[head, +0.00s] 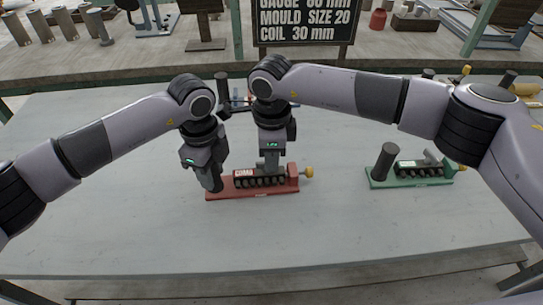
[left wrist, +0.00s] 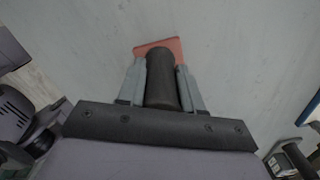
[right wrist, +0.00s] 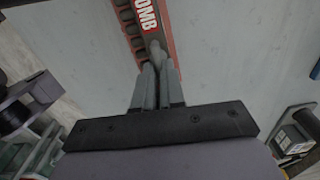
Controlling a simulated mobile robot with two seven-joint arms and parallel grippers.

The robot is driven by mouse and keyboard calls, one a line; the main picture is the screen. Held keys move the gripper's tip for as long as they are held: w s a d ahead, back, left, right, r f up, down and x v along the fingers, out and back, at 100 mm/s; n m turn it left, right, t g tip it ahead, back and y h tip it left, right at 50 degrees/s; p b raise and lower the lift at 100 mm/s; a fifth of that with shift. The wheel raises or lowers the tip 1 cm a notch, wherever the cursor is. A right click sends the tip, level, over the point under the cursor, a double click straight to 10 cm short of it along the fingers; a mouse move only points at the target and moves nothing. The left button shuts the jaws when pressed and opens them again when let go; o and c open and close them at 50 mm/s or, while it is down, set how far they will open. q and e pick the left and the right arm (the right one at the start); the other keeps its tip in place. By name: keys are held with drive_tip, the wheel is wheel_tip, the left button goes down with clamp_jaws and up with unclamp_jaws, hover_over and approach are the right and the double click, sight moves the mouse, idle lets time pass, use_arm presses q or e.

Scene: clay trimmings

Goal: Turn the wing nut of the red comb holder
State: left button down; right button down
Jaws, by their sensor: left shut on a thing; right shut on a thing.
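The red comb holder (head: 252,192) lies on the table in the middle of the head view, with a row of dark teeth, a COMB label and a yellow knob (head: 309,172) at its right end. My left gripper (head: 214,187) is shut on the dark upright post (left wrist: 162,80) at the holder's left end. My right gripper (head: 271,172) is shut on a small grey piece (right wrist: 155,48) on top of the holder, beside the label. That piece seems to be the wing nut, but the fingers hide most of it.
A green comb holder (head: 410,183) with a dark post (head: 383,162) stands to the right, under my right arm. A dark sign (head: 305,22) and a bench with clay pieces are at the back. The table front is clear.

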idle(0.4)
drive_tip(key=c, duration=1.2)
unclamp_jaws()
wheel_tip(320, 180, up, 12)
drive_tip(key=shift+r, duration=0.1)
